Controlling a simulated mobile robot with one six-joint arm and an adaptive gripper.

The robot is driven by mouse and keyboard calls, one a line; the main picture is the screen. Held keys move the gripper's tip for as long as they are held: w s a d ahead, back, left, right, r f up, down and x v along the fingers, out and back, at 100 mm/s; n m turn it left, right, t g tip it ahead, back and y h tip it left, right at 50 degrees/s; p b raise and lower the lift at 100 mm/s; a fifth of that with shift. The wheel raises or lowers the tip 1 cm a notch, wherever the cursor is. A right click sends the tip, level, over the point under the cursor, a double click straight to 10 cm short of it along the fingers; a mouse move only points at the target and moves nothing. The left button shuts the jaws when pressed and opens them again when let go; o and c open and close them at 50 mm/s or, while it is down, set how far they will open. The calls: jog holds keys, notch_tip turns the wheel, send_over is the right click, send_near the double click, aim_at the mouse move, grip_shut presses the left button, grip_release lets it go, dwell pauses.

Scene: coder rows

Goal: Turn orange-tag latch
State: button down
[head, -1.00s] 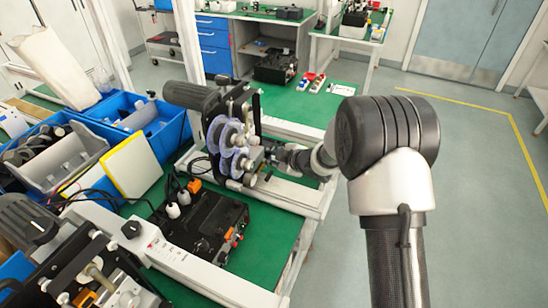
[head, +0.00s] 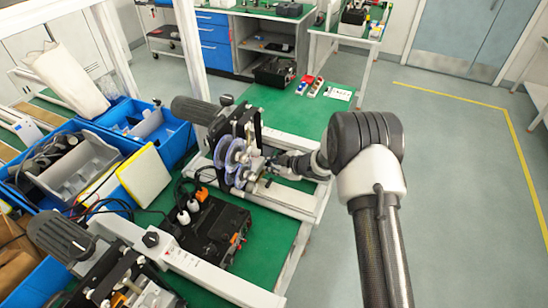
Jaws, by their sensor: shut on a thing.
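The coder (head: 246,125) with two translucent blue-purple reels (head: 236,153) and a dark motor stands on the green bench in the middle of the head view. My gripper (head: 275,161) is at its right side, reaching in from the right, small and dark. It is shut on a small part at the coder's side, which appears to be the latch; the fingers largely hide it. I cannot make out an orange tag or the latch's angle there. My arm crosses the right half of the view.
A black box (head: 212,232) with orange connectors and a second coder (head: 110,275) stand nearer, at the lower left. Blue bins (head: 175,140) and a yellow-edged white panel (head: 144,174) lie left. Open floor (head: 450,190) is at right.

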jog(key=shift+w+r+p, duration=0.15)
jog(key=shift+r+p, duration=0.15)
jog(key=shift+p, duration=0.85)
jog(key=shift+f+g, duration=0.15)
jog(key=shift+g, duration=0.15)
jog(key=c, duration=1.4)
grip_release()
jog(key=shift+f, duration=0.1)
jog(key=shift+c, duration=0.2)
jog(key=v, duration=1.2)
jog(key=shift+d, duration=0.1)
